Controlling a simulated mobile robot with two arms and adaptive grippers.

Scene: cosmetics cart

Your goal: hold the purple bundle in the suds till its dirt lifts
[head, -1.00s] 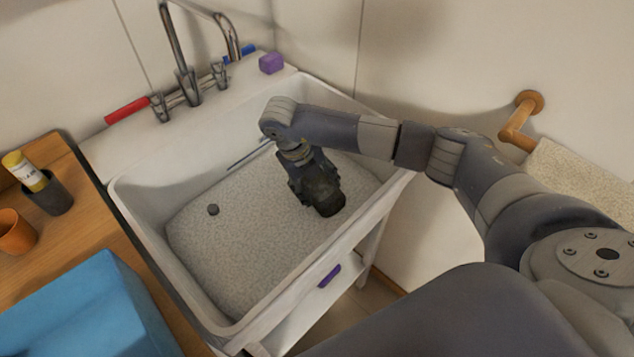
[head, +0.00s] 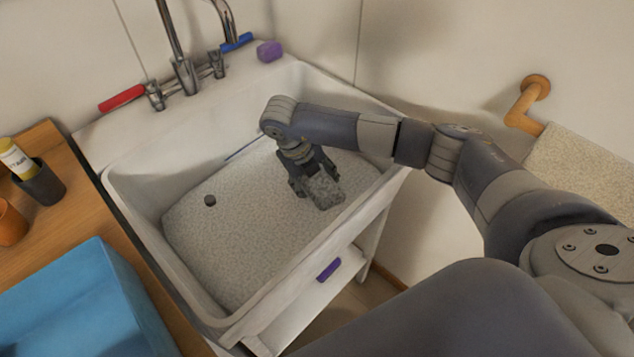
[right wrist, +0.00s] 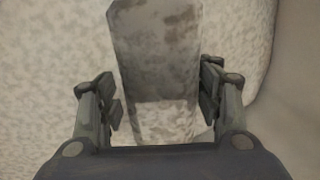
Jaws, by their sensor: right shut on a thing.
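My right gripper (head: 314,186) is low in the white sink basin (head: 215,321), shut on a bundle (head: 326,192) at the speckled pale suds. The bundle looks grey and speckled, not purple. In the right wrist view the bundle (right wrist: 158,45) sits between the two fingers, pale grey with brownish blotches; its end nearer the gripper looks paler and speckled like the suds. How deep it sits is hard to tell. A purple block (head: 270,51) lies on the sink's back ledge, and a purple thing (head: 328,270) on the shelf below. My left gripper is out of view.
The tap (head: 184,75) has a red handle (head: 122,98) and a blue one (head: 237,43). A blue box (head: 95,300) and dark cup (head: 42,185) stand on the wooden counter. A wooden rail (head: 523,106) is at right.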

